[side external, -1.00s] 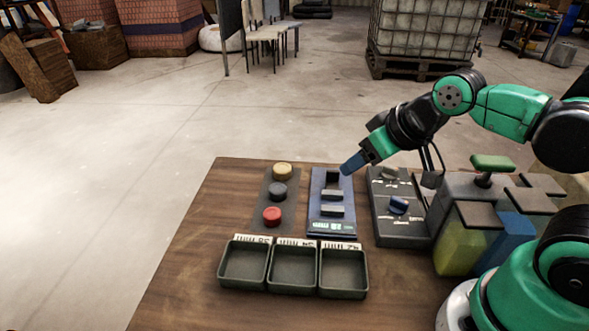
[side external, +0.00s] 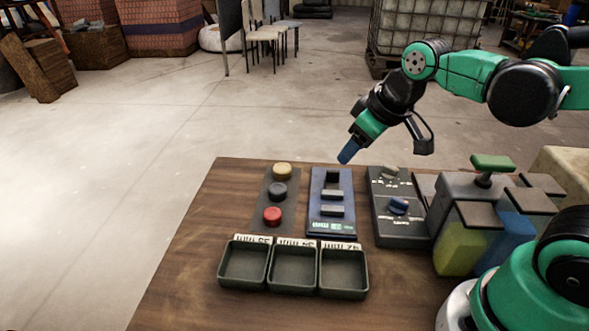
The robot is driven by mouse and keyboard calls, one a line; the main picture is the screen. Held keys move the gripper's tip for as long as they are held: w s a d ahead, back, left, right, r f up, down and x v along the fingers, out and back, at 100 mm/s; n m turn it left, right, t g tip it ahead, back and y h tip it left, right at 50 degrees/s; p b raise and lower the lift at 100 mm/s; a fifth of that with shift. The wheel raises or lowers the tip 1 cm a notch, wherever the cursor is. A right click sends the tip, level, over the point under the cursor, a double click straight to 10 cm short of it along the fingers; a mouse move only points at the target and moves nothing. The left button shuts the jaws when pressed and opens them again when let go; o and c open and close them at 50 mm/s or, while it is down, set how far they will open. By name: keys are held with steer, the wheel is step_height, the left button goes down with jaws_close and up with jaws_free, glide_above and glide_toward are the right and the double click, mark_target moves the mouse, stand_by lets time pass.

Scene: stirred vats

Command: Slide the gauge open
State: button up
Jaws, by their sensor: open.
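The gauge (side external: 322,222) looks to be the flat blue panel in the middle of the table, with several dark blocks standing across it and a small lit display at its near end. Which blocks slide is too small to tell. My gripper (side external: 346,155) is above and just behind the panel's far end, pointing down and to the left. Its blue fingertips are apart from the panel and hold nothing that I can see. The gap between the fingers is hard to make out.
Left of the panel is a dark plate with yellow, grey and red round pieces (side external: 272,216). In front are three dark trays (side external: 294,285) with labels. On the right are a grey switch plate (side external: 402,230) and a grey block unit with a green-topped handle (side external: 492,163).

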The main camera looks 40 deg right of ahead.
steer(key=w+d+f+n+g, duration=0.2)
steer(key=w+d+n+g, duration=0.1)
steer(key=w, duration=0.2)
steer(key=n+g, duration=0.2)
steer(key=n, duration=0.1)
glide_above(333, 170)
steer(key=f, duration=0.4)
steer(key=shift+s+a+f, duration=0.15)
steer(key=shift+s+f, duration=0.05)
steer(key=shift+f, duration=0.05)
steer(key=shift+w+f+n, duration=0.15)
steer(key=shift+f+n, duration=0.25)
steer(key=shift+f, duration=2.7)
jaws_close()
